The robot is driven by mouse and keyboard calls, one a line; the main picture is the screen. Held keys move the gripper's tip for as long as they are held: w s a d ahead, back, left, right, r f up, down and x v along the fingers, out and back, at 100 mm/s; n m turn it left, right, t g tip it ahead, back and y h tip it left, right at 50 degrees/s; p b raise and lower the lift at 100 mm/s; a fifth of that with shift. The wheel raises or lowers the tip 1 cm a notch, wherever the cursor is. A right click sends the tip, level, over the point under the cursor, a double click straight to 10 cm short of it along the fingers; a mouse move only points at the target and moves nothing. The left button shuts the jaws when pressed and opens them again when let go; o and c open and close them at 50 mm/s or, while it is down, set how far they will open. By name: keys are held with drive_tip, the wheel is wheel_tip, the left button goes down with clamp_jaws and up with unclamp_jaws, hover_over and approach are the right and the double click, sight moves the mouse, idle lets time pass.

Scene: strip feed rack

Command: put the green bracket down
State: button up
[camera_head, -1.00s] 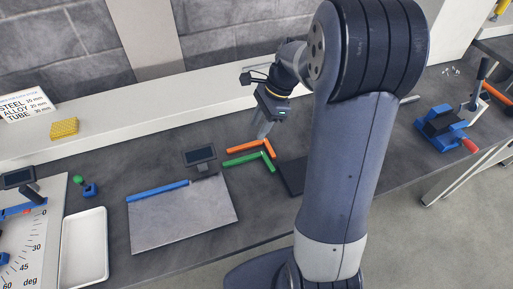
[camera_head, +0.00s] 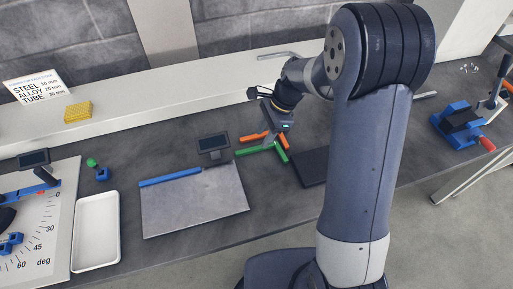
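The green bracket (camera_head: 255,151) is L-shaped and seems to lie flat on the dark bench top, its corner at the far side. An orange bracket (camera_head: 250,138) of like shape lies just behind it, nested around it. My gripper (camera_head: 272,137) points down at the corner of the two brackets and hides part of the orange one. Its fingers are too small and overlapped to show whether they are open or shut, or touching the green bracket.
A dark pad (camera_head: 312,167) lies just right of the brackets. A small display (camera_head: 213,143) and a grey plate (camera_head: 195,205) with a blue bar (camera_head: 170,177) are to the left. A white tray (camera_head: 97,230) stands farther left, a blue vise (camera_head: 456,122) far right.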

sight(257, 147)
drive_tip(key=x, duration=0.4)
drive_tip(key=shift+a+f, duration=0.1)
drive_tip(key=shift+f, duration=0.1)
drive_tip(key=shift+c, duration=0.2)
clamp_jaws()
drive_tip(key=shift+r, duration=0.1)
